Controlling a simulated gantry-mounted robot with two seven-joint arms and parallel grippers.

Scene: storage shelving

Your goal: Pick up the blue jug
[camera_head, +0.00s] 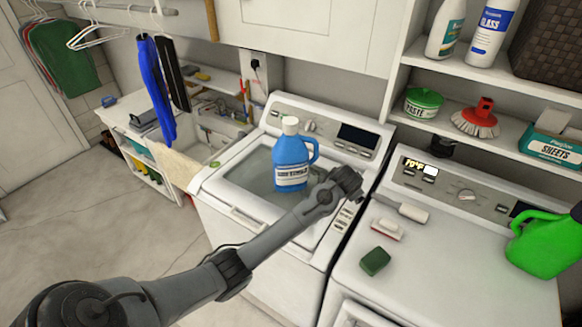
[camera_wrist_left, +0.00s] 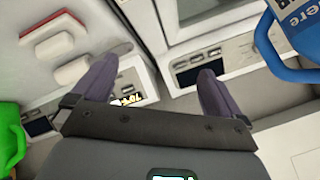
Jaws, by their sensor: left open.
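The blue jug (camera_head: 292,160) has a white cap and a white label. It stands upright on the lid of the left washing machine (camera_head: 238,163). In the left wrist view part of the blue jug (camera_wrist_left: 292,40) shows at the upper right, outside the jaws. My left gripper (camera_head: 347,184) is just to the right of the jug in the head view, near the gap between the two machines. In the wrist view its two fingers (camera_wrist_left: 155,78) are spread apart with nothing between them. My right gripper does not clearly show.
A green jug (camera_head: 545,243), a green sponge (camera_head: 375,261), a red-and-white brush (camera_head: 387,229) and a white-handled item (camera_head: 413,213) are on the right machine (camera_head: 440,265). Shelves with bottles (camera_head: 490,35) are above it. Blue cloth (camera_head: 153,90) hangs at the left.

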